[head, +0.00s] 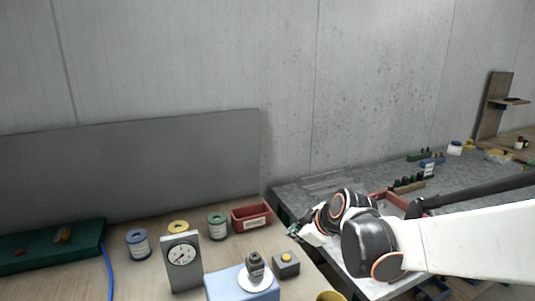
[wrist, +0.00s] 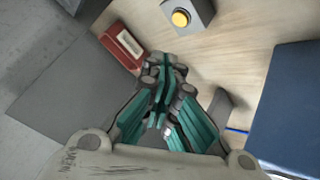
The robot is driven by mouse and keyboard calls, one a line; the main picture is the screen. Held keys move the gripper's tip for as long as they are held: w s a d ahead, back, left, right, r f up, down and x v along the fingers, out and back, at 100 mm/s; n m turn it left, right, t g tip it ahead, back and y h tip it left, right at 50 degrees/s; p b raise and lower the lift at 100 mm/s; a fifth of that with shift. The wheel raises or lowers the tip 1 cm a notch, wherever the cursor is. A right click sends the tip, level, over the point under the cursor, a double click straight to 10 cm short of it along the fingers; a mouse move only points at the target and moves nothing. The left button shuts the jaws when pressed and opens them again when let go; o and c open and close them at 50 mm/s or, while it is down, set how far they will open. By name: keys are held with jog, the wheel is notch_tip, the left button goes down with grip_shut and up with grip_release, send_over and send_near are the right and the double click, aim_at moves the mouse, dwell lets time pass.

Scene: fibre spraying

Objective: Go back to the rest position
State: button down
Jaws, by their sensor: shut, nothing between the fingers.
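My gripper (head: 296,231) is above the right part of the wooden table, at the end of my arm that reaches in from the right in the head view. In the wrist view the green-padded fingers (wrist: 166,72) are closed together with nothing between them. The red bin (head: 251,217) is a little left of the gripper in the head view; it also shows in the wrist view (wrist: 122,46), beyond the fingers. A grey box with a yellow button (head: 286,266) stands below the gripper in the head view and shows at the top of the wrist view (wrist: 200,12).
A dark bottle (head: 255,265) stands on a white disc on a blue block (head: 228,284). A gauge with a dial (head: 182,276), green (head: 217,226) and blue (head: 138,246) spools, and a green tray (head: 30,257) are to the left. A grey bench (head: 300,200) lies under my arm.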

jog(key=s+d+r+m+h, duration=0.1)
jog(key=s+d+m, duration=0.3)
jog(key=s, duration=0.4)
jog(key=s+d+r+m+h, duration=0.1)
jog(key=s+d+m, duration=0.2)
jog(key=s, duration=0.6)
jog(key=s+d+r+m+h, duration=0.1)
jog(key=s+d+m+h, duration=0.1)
jog(key=s+d+m, duration=0.2)
jog(key=s+m, duration=0.2)
jog(key=s, duration=0.2)
jog(key=shift+s+d, duration=0.25)
jog(key=shift+d, duration=0.05)
jog(key=shift+a, duration=0.1)
